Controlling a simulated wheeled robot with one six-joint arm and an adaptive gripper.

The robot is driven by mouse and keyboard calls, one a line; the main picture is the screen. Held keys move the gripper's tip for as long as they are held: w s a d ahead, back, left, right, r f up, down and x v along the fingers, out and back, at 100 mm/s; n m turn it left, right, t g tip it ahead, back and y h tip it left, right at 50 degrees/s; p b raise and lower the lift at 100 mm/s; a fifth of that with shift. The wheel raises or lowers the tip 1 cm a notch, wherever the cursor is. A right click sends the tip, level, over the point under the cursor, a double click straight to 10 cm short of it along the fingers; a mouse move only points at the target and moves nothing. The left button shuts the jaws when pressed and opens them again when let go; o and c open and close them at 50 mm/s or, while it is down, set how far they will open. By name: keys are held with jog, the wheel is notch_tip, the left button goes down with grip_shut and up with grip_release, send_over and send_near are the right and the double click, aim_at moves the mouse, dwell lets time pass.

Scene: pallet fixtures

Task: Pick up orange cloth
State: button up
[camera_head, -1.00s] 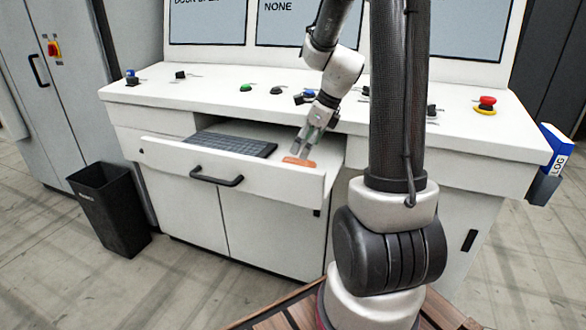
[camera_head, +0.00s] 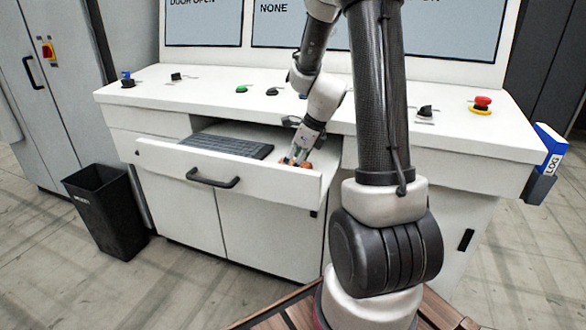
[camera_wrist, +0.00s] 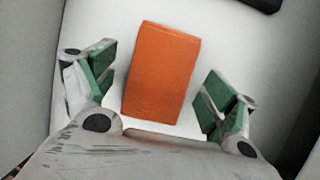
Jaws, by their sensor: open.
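The orange cloth (camera_wrist: 160,75) is a folded rectangle lying on the white floor of the open drawer (camera_head: 245,180). In the head view only a small part of the cloth (camera_head: 308,165) shows, partly hidden by my gripper (camera_head: 296,161). My gripper also shows in the wrist view (camera_wrist: 157,90), with its green-padded fingers spread wide, one on each side of the cloth. Gaps show between the fingers and the cloth. My gripper is down inside the drawer, just above or around the cloth; the exact height is hard to tell.
A dark keyboard (camera_head: 227,146) lies in the drawer left of the cloth. The drawer's front wall with its black handle (camera_head: 212,179) stands close to my gripper. The white console top (camera_head: 440,135) with buttons overhangs behind. A black bin (camera_head: 106,212) stands on the floor at left.

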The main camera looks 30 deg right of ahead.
jog(key=shift+f, duration=0.2)
jog(key=shift+c, duration=0.4)
jog(key=c, duration=0.9)
jog(key=shift+s, duration=0.1)
notch_tip(320, 180, up, 11)
jog(key=shift+f, duration=0.2)
jog(key=shift+o, duration=1.2)
jog(key=shift+c, duration=1.3)
